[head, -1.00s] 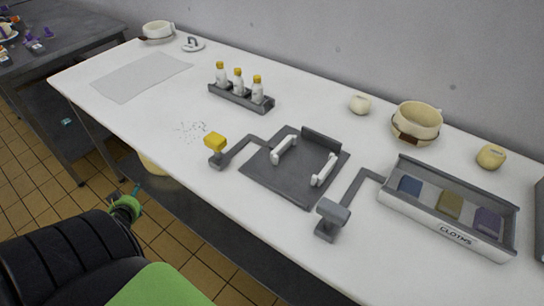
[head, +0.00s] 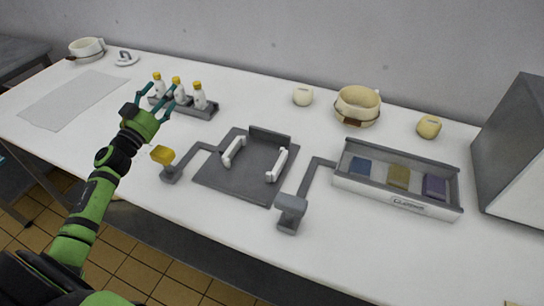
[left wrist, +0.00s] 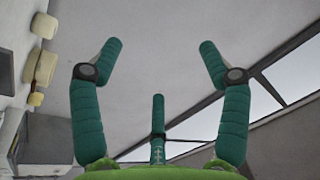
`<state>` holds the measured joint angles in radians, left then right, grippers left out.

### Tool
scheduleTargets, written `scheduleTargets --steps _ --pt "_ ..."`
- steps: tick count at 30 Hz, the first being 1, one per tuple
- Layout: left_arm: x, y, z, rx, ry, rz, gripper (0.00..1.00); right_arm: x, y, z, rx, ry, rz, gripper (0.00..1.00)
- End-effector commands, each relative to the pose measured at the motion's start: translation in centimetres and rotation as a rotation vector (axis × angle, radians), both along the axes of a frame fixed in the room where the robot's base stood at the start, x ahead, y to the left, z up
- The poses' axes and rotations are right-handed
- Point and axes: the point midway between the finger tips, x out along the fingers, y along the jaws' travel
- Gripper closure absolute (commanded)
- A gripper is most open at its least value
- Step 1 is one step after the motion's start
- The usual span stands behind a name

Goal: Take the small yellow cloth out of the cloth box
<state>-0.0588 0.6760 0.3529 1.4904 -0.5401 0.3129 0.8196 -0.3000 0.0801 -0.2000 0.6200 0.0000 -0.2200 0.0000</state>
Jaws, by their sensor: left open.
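The cloth box (head: 398,207), a grey open tray with a label on its front wall, stands on the right part of the white counter. In it lie three folded cloths side by side: a blue one (head: 361,166) at left, a dull olive-yellow one (head: 398,177) in the middle and a purple one (head: 435,187) at right. My left gripper (head: 157,97) is open and empty, raised over the counter's left part, far from the box. Its spread teal fingers also show in the left wrist view (left wrist: 160,52). My right gripper is not in view.
Near my left gripper stands a rack (head: 203,109) with three yellow-capped bottles. A cream pot (head: 357,105) stands behind.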

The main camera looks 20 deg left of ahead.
Motion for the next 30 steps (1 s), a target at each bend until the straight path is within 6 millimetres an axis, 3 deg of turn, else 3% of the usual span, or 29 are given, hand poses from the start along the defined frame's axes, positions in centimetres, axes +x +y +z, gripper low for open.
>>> scheduleTargets --steps 3,9,14,18,21,24,27,30 --pt "2.4 -6.3 3.3 0.128 -0.078 -0.157 0.24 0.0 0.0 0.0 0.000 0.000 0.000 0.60" --pt "3.9 -17.2 8.1 0.370 -0.230 -0.417 0.24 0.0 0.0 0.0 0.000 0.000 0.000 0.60" --pt "2.8 -26.1 11.3 0.596 -0.386 -0.632 0.24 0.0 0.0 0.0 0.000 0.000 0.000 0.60" --pt "0.1 -33.8 13.2 0.828 -0.559 -0.833 0.24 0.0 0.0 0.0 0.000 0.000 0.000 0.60" --pt "-3.0 -38.8 13.6 1.023 -0.710 -0.993 0.24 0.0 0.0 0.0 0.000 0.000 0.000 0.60" --pt "-6.5 -43.1 12.8 1.248 -0.881 -1.159 0.24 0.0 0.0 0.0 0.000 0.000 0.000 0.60" --pt "-9.2 -46.0 10.9 1.485 -1.044 -1.300 0.24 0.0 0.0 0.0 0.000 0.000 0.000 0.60" --pt "-11.0 -47.5 8.6 1.729 -1.202 -1.428 0.24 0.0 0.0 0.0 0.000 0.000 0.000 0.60"
